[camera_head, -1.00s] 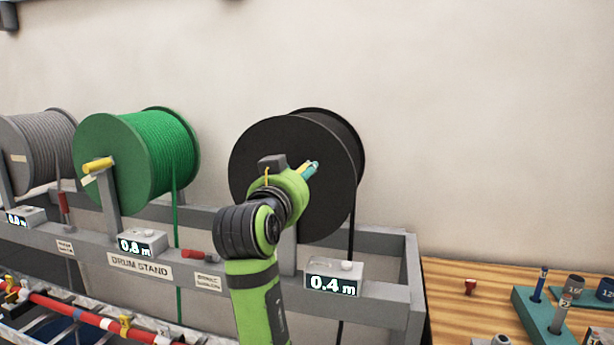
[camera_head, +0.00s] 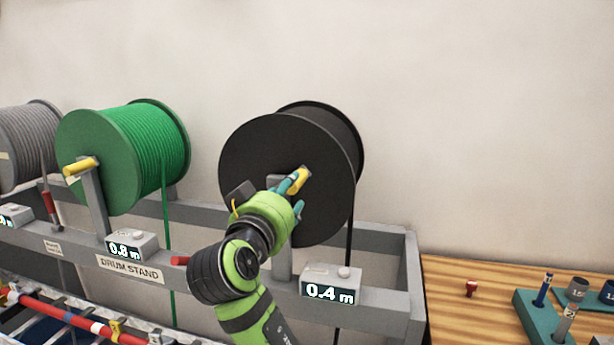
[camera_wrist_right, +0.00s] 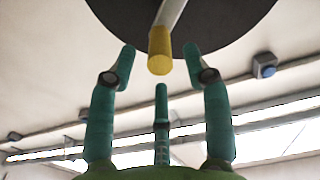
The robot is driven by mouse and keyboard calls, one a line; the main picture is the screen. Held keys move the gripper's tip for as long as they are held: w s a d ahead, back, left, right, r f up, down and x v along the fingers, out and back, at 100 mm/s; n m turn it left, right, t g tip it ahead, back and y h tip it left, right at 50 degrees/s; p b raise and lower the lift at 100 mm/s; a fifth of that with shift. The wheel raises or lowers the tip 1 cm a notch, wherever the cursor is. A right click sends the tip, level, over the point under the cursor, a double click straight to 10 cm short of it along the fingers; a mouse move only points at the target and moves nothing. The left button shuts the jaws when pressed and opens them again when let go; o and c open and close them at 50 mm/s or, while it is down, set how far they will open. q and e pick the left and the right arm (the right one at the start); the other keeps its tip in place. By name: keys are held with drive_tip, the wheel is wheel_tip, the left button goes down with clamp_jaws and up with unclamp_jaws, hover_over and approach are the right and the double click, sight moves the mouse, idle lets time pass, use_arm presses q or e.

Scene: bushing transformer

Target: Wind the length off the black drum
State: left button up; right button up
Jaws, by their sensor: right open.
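The black drum (camera_head: 265,165) hangs on the grey drum stand (camera_head: 375,292), with black cable (camera_head: 349,235) running down its right side. Its yellow crank handle (camera_head: 299,180) shows at the front of the drum; it also shows in the right wrist view (camera_wrist_right: 160,52). The length display (camera_head: 330,290) below reads 0.4 m. My right gripper (camera_head: 290,194) is at the handle; in the right wrist view its teal fingers (camera_wrist_right: 160,75) are spread, with the handle's end between and just beyond the tips. Whether any finger touches it I cannot tell. My left gripper is not in view.
A green drum (camera_head: 120,155) with a yellow handle and a 0.8 m display stands left, beside a grey drum (camera_head: 28,145). A wooden bench (camera_head: 460,300) at right holds a teal tool block (camera_head: 545,318).

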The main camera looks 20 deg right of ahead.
drive_tip(key=p+x, duration=0.1)
drive_tip(key=x, duration=0.1)
drive_tip(key=p+x, duration=0.1)
drive_tip(key=x, duration=0.1)
drive_tip(key=shift+w+d+r, duration=0.15)
drive_tip(key=shift+d+r, duration=0.1)
drive_tip(key=shift+w+d+f, duration=0.1)
drive_tip(key=shift+w+d, duration=0.05)
drive_tip(key=shift+w, duration=0.2)
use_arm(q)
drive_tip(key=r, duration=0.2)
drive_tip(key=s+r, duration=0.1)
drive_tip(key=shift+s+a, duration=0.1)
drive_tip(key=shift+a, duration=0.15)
use_arm(e)
clamp_jaws()
